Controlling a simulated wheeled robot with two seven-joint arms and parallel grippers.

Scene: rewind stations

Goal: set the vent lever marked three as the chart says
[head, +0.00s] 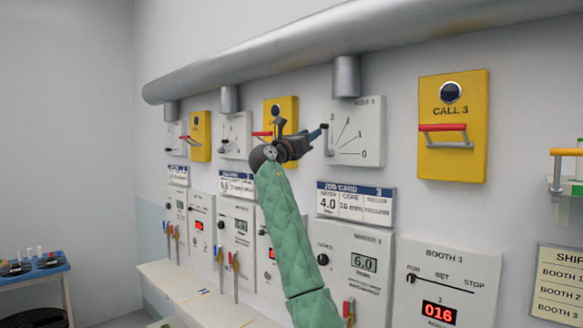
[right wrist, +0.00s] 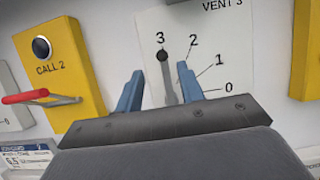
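The vent 3 panel (head: 369,133) is a white wall plate with a scale marked 0 to 3. Its grey lever (right wrist: 168,82) has a dark round knob and stands nearly upright, with the knob by the 3 mark. My right gripper (head: 318,132) is in front of the panel's left side. In the right wrist view its two blue fingers (right wrist: 160,76) are apart, with the lever showing between them; I cannot tell whether either finger touches it. My left gripper is not in view.
Job card 3 (head: 355,203) hangs below the vent panel. The yellow call 3 box (head: 453,125) with its red-handled bar is to the right, and call 2 (right wrist: 58,60) to the left. A large pipe (head: 290,53) runs above. A posted sign (head: 560,285) is at lower right.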

